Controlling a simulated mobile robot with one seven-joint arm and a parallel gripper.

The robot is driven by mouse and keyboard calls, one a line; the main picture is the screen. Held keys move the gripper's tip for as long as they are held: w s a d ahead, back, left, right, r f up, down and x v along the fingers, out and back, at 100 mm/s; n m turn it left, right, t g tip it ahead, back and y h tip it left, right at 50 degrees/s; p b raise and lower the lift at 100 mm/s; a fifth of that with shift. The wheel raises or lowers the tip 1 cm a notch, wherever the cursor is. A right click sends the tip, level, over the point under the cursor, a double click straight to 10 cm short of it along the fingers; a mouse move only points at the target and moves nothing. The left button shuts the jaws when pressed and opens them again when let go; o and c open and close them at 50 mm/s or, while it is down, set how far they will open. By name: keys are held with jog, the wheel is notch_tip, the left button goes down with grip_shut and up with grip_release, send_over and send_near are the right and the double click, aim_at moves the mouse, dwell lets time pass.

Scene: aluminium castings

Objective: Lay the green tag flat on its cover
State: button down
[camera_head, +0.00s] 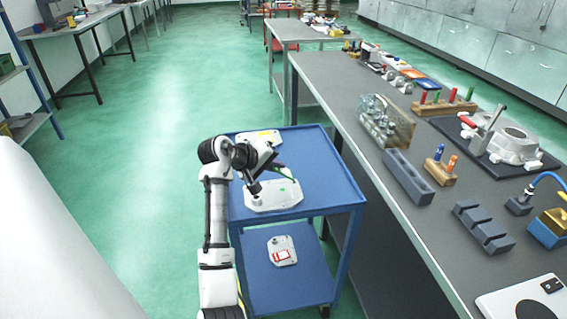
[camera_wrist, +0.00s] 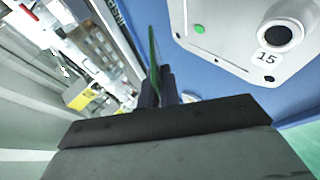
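My gripper (camera_head: 272,168) is over the blue cart, above and at the back edge of a white cover (camera_head: 275,199). In the wrist view my dark fingers (camera_wrist: 158,88) are closed on the thin green tag (camera_wrist: 153,48), which shows nearly edge-on and stands up from between them. The green tag also shows in the head view (camera_head: 284,172), tilted and apart from the cover's top. In the wrist view the cover (camera_wrist: 232,30) is at upper right, with a green dot, a dark round port and the number 15. The fingertips are partly hidden by the gripper body.
The blue cart top (camera_head: 325,180) has free room right of the cover. A cover with a yellow label (camera_head: 258,137) lies behind my arm. A cover with a red-edged tag (camera_head: 283,252) lies on the lower shelf. A grey workbench (camera_head: 340,85) with castings and fixtures stands at right.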

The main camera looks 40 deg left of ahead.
notch_tip(320, 180, down, 4)
jog(key=b, duration=0.3)
jog(key=shift+r, duration=0.15)
jog(key=shift+f, duration=0.7)
jog(key=c, duration=1.6)
grip_release()
jog(key=shift+o, duration=0.2)
jog(key=shift+s+r, duration=0.1)
jog(key=b+v, duration=0.2)
jog(key=v, duration=1.1)
jog(key=shift+s+r, duration=0.2)
jog(key=shift+r, duration=0.05)
